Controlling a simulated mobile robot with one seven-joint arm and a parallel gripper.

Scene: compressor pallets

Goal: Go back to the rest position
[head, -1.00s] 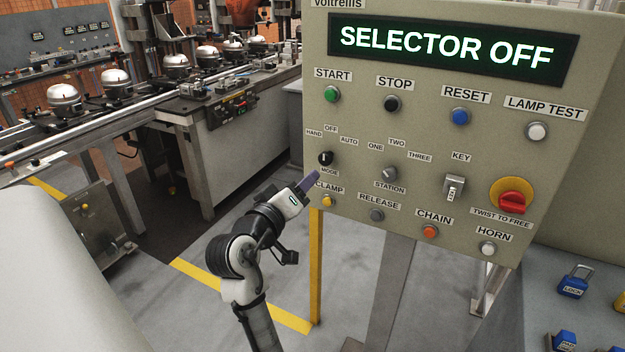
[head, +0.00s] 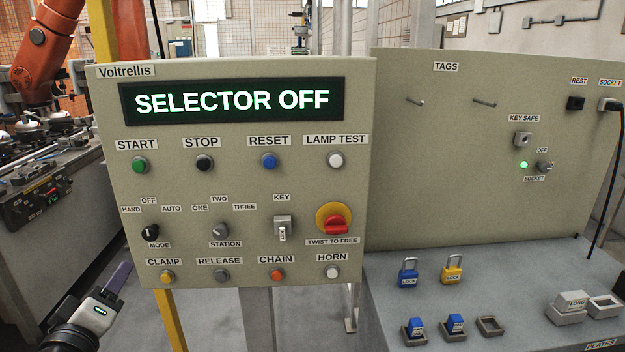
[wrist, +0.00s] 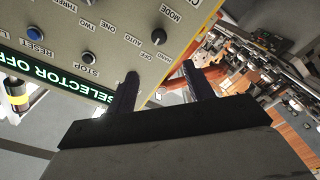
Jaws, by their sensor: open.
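My gripper (head: 113,285) is at the lower left of the head view, to the left of and below the control panel (head: 230,185). Only its end and wrist show there. In the wrist view my gripper (wrist: 160,85) has its two dark fingers spread with nothing between them. The panel (wrist: 100,50) fills the upper left of that view, behind the fingers. The mode knob (head: 150,232) is a black selector pointing up at OFF.
At right, a board (head: 480,150) with pegs and a key safe stands above a grey bench (head: 400,320) holding blue and yellow padlocks and small blocks. A conveyor line (head: 40,160) and an orange robot arm (head: 50,50) are at far left. A yellow post (head: 172,322) stands under the panel.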

